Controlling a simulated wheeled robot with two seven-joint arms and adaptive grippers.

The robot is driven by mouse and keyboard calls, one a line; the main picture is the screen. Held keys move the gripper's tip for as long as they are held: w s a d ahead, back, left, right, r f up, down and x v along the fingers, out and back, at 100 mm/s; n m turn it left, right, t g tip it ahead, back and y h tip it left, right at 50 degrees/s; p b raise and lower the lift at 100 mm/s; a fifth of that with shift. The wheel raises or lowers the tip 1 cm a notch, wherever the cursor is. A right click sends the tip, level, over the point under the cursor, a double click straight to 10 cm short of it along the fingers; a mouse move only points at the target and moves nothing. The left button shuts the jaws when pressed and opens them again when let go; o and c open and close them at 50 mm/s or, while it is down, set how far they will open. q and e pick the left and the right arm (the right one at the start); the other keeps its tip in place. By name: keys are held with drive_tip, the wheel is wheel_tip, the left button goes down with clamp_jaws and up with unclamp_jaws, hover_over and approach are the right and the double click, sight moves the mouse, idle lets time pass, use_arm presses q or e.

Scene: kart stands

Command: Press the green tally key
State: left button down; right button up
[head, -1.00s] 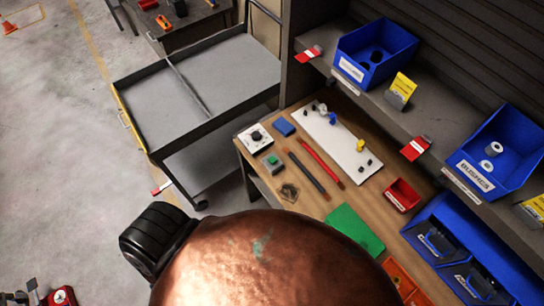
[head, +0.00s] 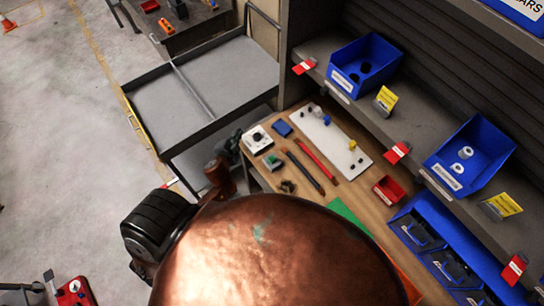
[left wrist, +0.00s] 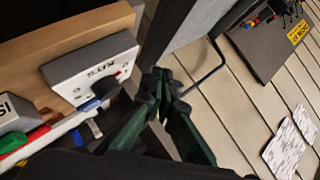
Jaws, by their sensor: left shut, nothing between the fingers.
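The green tally key (head: 271,161) is a small green cap on a grey block near the left end of the wooden bench. My left gripper (head: 233,144), with dark green fingers, is just off the bench's left edge, beside the white dial box (head: 257,139) and apart from the key. In the left wrist view its fingers (left wrist: 160,84) are shut and empty. The dial box (left wrist: 92,70) with its black knob is to their left. A grey block and a green patch show at the far left there; I cannot tell if that is the key. My right gripper is out of view.
A white board (head: 335,145) with small knobs is behind. A grey cart (head: 205,95) stands left of the bench, and a shelf with blue bins (head: 366,65) overhangs behind.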

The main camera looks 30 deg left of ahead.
use_arm(q)
drive_tip(key=w+d+r+m+t+h+p, duration=0.1)
drive_tip(key=w+d+r+m+t+h, duration=0.2)
drive_tip(key=d+r+m, duration=0.45)
drive_tip(key=w+d+r+m+t+h+p, duration=0.1)
drive_tip(key=w+d+r+m+h, duration=0.3)
drive_tip(key=r, duration=0.7)
drive_tip(key=m+g+h+p, duration=0.25)
drive_tip(key=m+g, duration=0.65)
drive_tip(key=m, duration=0.8)
hover_over(270, 159)
wheel_tip(270, 159, down, 9)
drive_tip(key=shift+d+f+n+h, duration=0.1)
drive_tip(key=shift+n+h, duration=0.15)
drive_tip(key=shift+h, duration=0.1)
drive_tip(key=shift+f, duration=0.1)
wheel_tip(270, 159, down, 8)
drive_tip(key=b, duration=0.7)
drive_tip(key=shift+r, duration=0.2)
drive_tip(key=shift+f+b, duration=0.3)
drive_tip(key=shift+f, duration=0.2)
